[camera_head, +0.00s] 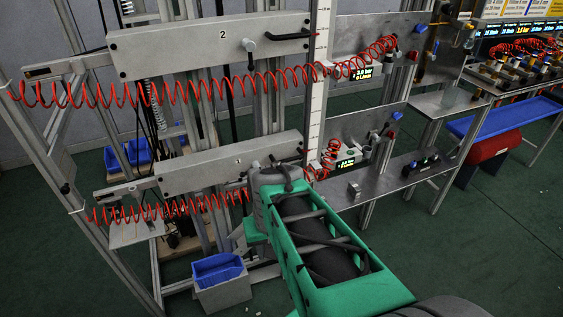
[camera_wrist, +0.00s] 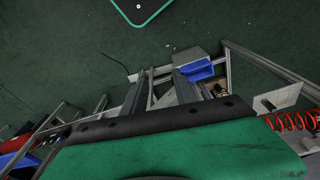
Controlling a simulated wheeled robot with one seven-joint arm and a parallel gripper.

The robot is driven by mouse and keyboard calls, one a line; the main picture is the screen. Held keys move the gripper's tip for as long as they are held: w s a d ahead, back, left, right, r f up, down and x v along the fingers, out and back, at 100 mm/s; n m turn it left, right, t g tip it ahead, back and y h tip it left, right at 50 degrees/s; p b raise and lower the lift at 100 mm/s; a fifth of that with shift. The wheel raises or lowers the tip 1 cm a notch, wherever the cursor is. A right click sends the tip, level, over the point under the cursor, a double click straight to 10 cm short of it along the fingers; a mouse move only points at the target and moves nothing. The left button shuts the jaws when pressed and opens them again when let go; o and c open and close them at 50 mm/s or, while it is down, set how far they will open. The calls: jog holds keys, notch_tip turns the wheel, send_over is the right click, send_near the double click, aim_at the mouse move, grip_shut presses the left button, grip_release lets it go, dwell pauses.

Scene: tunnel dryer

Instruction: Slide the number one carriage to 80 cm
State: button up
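The number one carriage (camera_head: 205,174) is the lower long grey block, marked with a small 1, on the upright frame at the left in the head view. A tall white scale (camera_head: 318,75) with ticks stands right of it; its figures are too small to read. My green arm reaches up from the bottom toward the carriage's right end and hides part of that area. My gripper's fingers cannot be made out in either view. In the wrist view, green and black parts of my arm fill the lower middle, and the carriage cannot be identified.
The number two carriage (camera_head: 215,45) sits above. Red coiled hoses (camera_head: 150,212) hang along both carriages. A grey box with a blue bin (camera_head: 218,270) stands on the floor below. A metal shelf (camera_head: 380,182) is right of the scale. Green floor is clear at lower right.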

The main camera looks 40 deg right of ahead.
jog(key=s+d+f+m+g+y, duration=0.25)
jog(key=s+d+f+m, duration=0.3)
jog(key=s+f, duration=0.35)
jog(key=m+t+h+b, duration=0.1)
jog(key=m+t+h, duration=0.6)
jog(key=m+t, duration=0.65)
send_near(291, 160)
notch_tip(291, 160, down, 2)
jog(key=w+d+n+t, duration=0.2)
jog(key=n+t, duration=0.1)
jog(key=shift+y, duration=0.45)
jog(key=x, duration=0.5)
jog(key=p+x, duration=0.1)
jog(key=x, duration=0.1)
jog(key=shift+w+f, duration=0.2)
jog(key=shift+f, duration=0.2)
grip_shut()
